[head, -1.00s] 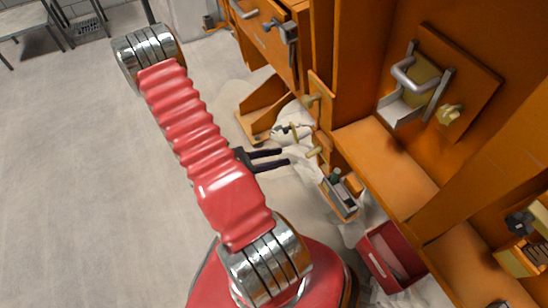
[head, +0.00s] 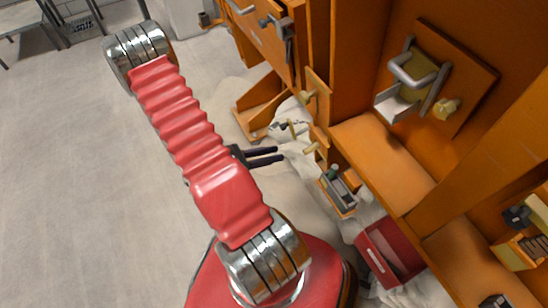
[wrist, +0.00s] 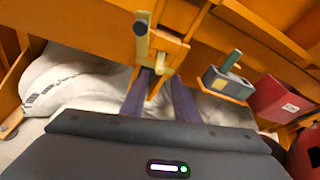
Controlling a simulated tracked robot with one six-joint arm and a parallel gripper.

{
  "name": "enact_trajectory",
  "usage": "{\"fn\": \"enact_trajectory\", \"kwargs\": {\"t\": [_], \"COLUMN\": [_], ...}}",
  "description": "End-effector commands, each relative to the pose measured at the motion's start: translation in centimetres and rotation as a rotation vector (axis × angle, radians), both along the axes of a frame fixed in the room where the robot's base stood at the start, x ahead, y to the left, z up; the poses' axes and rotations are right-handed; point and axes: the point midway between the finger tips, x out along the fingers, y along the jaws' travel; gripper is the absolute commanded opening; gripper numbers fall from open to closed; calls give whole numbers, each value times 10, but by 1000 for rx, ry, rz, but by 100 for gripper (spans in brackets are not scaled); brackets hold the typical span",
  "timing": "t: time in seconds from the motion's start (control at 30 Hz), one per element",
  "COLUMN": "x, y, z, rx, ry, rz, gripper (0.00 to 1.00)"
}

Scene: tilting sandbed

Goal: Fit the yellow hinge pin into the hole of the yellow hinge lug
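A yellow peg (head: 312,148), which looks like the hinge pin, sticks out from the orange wooden frame just beyond my fingertips. It also shows in the wrist view (wrist: 162,64), above and between the fingers. I cannot tell which piece is the lug, and no hole is clear. My gripper (head: 281,156) is open, its two dark fingers apart. It shows empty in the wrist view (wrist: 160,88), short of the peg.
Orange shelving (head: 385,160) closes off the right side. A small grey box (head: 341,188) on a wooden ledge and a red bin (head: 387,254) stand right of the gripper. White bags (wrist: 80,85) lie below the frame. The grey floor (head: 90,190) at left is clear.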

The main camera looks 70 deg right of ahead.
Motion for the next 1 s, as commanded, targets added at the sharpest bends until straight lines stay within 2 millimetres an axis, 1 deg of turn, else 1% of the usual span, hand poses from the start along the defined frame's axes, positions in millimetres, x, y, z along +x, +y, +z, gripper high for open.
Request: {"fn": "enact_trajectory", "kwargs": {"t": [0.03, 0.17, 0.3, 0.4, 0.67, 1.0], "x": [2, 11, 24, 34, 59, 89], "y": [1, 5, 14, 23, 51, 96], "z": [3, 16, 37, 53, 91, 134], "rx": [-5, -24, -52, -72, -104, -102], "ry": [-10, -56, -142, -216, -414, -687], "rz": [-2, -24, -62, -95, -177, -281], "gripper": [24, 15, 5, 0, 0, 0]}}
